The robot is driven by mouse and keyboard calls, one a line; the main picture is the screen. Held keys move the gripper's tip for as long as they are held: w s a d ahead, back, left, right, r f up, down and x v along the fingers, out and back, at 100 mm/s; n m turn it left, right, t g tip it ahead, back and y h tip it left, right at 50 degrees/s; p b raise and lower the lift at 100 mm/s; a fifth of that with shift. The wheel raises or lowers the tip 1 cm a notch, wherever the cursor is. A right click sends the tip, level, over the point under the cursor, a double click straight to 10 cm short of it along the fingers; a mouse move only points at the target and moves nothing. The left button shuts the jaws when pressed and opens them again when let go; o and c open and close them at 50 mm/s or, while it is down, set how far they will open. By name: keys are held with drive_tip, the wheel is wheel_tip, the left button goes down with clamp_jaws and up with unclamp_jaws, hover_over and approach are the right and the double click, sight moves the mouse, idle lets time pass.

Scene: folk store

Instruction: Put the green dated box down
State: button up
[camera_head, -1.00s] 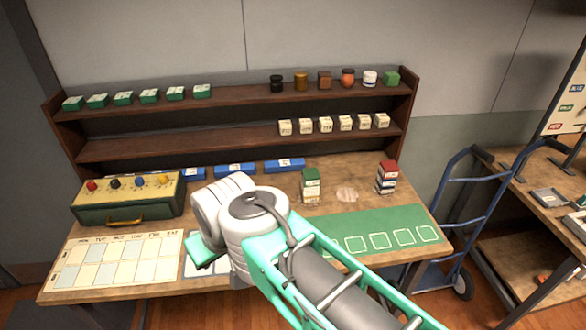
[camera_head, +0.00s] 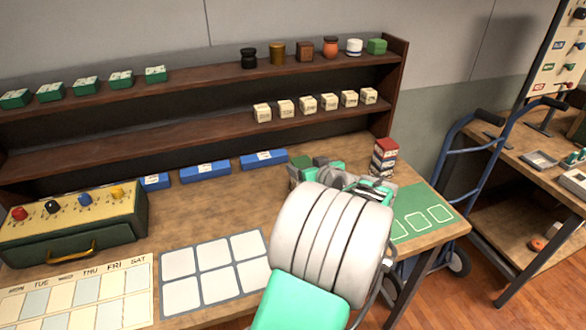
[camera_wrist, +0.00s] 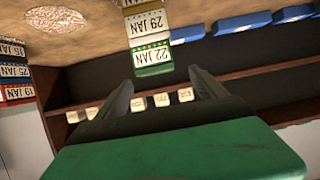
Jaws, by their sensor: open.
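The green dated box (camera_wrist: 152,60), marked 22 JAN, is at the top end of a stack in the wrist view, which looks upside down. A yellow-edged box (camera_wrist: 146,24) marked 29 JAN sits directly under it. My gripper (camera_wrist: 160,80) is open, its two dark fingers on either side of the green box's near end, with nothing clamped. Whether a finger touches the box is unclear. In the head view the green box (camera_head: 301,163) tops the stack on the table, with my gripper (camera_head: 328,164) beside it and my wrist hiding the stack's lower part.
Another stack of dated boxes with a red top (camera_head: 385,150) stands just right of my gripper. Shelves behind hold small jars (camera_head: 277,53) and cream blocks (camera_head: 307,105). A green mat (camera_head: 415,215) lies at front right; a pale six-square card (camera_head: 214,255) lies left on the table.

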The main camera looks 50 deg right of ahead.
sight(302, 161)
drive_tip(key=shift+w+d+f, duration=0.15)
drive_tip(key=shift+w, duration=0.15)
drive_tip(key=shift+w+d, duration=0.1)
drive_tip(key=shift+d, duration=0.15)
drive_tip(key=p+x, duration=0.2)
drive_tip(key=x, duration=0.5)
drive_tip(key=shift+f, duration=0.1)
drive_tip(key=shift+s, duration=0.25)
drive_tip(key=c, duration=1.7)
